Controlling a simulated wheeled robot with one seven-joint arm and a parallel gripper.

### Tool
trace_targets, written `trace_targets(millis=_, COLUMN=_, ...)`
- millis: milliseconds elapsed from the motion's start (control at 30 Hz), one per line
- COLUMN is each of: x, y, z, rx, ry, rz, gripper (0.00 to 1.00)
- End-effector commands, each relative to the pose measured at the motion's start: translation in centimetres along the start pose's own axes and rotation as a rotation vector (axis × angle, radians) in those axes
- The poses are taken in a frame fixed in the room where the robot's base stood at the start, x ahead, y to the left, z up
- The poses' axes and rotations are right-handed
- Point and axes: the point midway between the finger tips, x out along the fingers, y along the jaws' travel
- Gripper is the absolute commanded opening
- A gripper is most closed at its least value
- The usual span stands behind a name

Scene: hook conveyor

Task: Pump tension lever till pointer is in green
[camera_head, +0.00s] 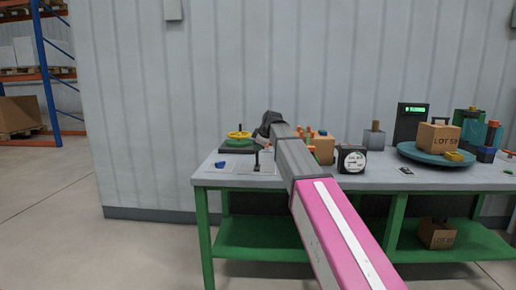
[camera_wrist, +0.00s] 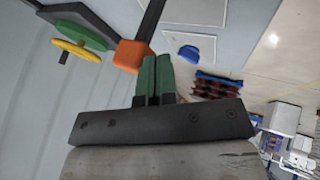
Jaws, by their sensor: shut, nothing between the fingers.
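The tension lever shows in the wrist view as a dark bar (camera_wrist: 150,22) ending in an orange block (camera_wrist: 132,55). My gripper (camera_wrist: 154,72) is shut and empty, its green fingertips close beside the orange block; I cannot tell whether they touch. A black gauge (camera_head: 352,160) with a white round face stands right of my arm. Its pointer and any green zone are too small to read.
A yellow handwheel (camera_head: 238,135) stands behind the lever and shows in the wrist view (camera_wrist: 76,50). A blue piece (camera_head: 220,164) lies at the bench's left end. Right of the gauge, a turntable (camera_head: 410,152) carries a carton (camera_head: 438,138). The grey bench (camera_head: 420,182) has green legs.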

Motion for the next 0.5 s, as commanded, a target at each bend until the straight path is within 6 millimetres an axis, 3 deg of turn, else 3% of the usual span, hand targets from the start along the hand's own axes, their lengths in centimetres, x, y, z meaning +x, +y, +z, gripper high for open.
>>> trace_targets(millis=500, x=1.4, y=4.2, z=-0.4, rx=0.108, ry=-0.057, rz=-0.254, gripper=0.0)
